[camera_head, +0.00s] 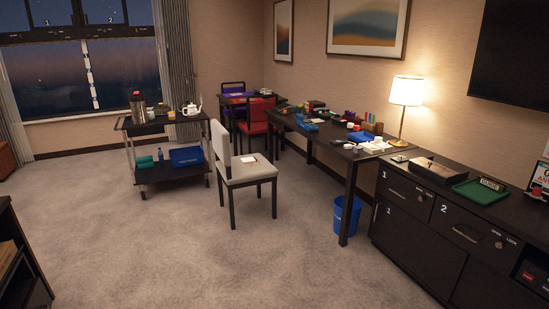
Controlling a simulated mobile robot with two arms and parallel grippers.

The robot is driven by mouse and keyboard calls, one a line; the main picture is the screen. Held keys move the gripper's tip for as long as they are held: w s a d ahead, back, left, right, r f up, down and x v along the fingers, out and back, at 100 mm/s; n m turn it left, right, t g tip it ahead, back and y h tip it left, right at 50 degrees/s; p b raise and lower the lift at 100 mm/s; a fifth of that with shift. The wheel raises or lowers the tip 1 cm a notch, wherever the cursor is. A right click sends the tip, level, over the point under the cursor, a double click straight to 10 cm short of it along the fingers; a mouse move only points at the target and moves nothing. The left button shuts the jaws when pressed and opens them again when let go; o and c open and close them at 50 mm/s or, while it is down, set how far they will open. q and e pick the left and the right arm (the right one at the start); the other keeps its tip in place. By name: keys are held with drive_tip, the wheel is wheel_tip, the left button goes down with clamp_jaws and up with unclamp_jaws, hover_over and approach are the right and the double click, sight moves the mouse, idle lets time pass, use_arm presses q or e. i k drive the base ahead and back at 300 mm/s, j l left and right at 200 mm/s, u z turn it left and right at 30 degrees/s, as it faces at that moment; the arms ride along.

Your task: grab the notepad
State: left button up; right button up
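A small flat white thing (248,159) lies on the seat of the pale chair (262,169) in the middle of the room. It may be a notepad, but it is too small to tell. White papers (376,146) also lie on the dark desk (345,151) near the lit lamp, and I cannot tell whether one of them is a notepad. Neither of my grippers is in view.
A dark two-shelf cart (150,125) stands left of the chair. A blue bin (347,215) is under the desk. A dark cabinet (420,245) with trays on top is at the right. Open carpet (160,250) lies in front.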

sight(252, 159)
drive_tip(key=i+j, duration=0.1)
drive_tip(key=i, duration=4.85)
drive_tip(key=l+z, duration=0.05)
drive_tip(key=l, duration=0.05)
